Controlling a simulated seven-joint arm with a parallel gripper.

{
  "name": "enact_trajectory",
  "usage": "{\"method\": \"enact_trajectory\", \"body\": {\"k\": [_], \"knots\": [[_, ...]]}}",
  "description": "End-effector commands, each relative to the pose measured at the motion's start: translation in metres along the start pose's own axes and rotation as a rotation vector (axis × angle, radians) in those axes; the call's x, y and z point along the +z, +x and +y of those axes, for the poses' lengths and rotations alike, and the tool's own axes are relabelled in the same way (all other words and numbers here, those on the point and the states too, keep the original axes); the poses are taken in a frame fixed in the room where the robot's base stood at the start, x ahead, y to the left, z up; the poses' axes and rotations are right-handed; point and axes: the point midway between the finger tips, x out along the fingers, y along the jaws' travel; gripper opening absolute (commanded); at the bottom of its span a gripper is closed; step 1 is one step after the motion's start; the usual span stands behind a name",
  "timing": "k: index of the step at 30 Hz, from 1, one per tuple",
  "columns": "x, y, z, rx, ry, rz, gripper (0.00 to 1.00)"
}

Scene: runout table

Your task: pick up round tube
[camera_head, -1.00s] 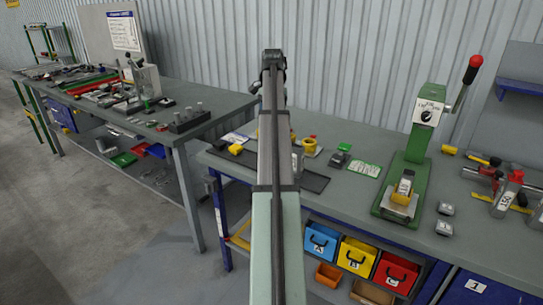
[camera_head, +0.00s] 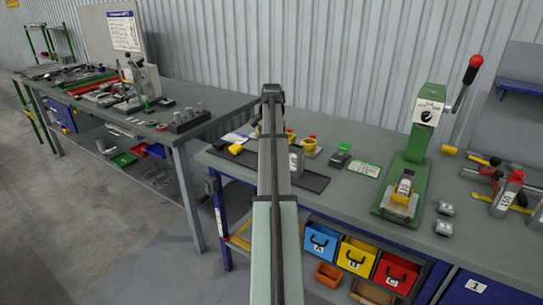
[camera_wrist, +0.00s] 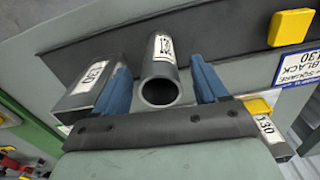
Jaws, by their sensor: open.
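The round tube (camera_wrist: 162,72) is a grey hollow cylinder with a white label, its open end facing the wrist camera. My gripper (camera_wrist: 160,66) is open, with one blue finger on each side of the round tube. Gaps show between the tube and both fingers, so it is not gripped. A dark square tube (camera_wrist: 92,88) with a white label lies just outside the left finger. In the head view my arm hides the gripper and the round tube; a grey labelled piece (camera_head: 296,158) shows beside the arm, and I cannot tell which tube it is.
A dark strip (camera_wrist: 185,32) runs behind the tubes. Yellow blocks (camera_wrist: 291,27) and another labelled piece (camera_wrist: 268,128) are on the right in the wrist view. A green press (camera_head: 412,160) stands to the right on the bench, with bins (camera_head: 356,257) below its front edge.

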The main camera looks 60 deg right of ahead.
Motion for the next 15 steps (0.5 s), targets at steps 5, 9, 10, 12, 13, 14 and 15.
{"method": "enact_trajectory", "body": {"k": [5, 9, 10, 12, 13, 14, 15], "knots": [[0.0000, 0.0074, -0.0001, 0.000, 0.000, 0.001, 0.72], [-0.0001, 0.0069, -0.0002, 0.000, 0.000, 0.001, 0.70], [-0.0001, 0.0069, -0.0001, 0.000, 0.000, 0.001, 0.68], [-0.0001, 0.0068, -0.0001, 0.000, 0.000, 0.001, 0.61], [-0.0001, 0.0068, -0.0001, 0.000, 0.000, 0.001, 0.58], [0.0000, 0.0068, -0.0001, 0.000, 0.000, 0.001, 0.55], [0.0000, 0.0068, -0.0001, 0.000, 0.000, 0.001, 0.51]]}}
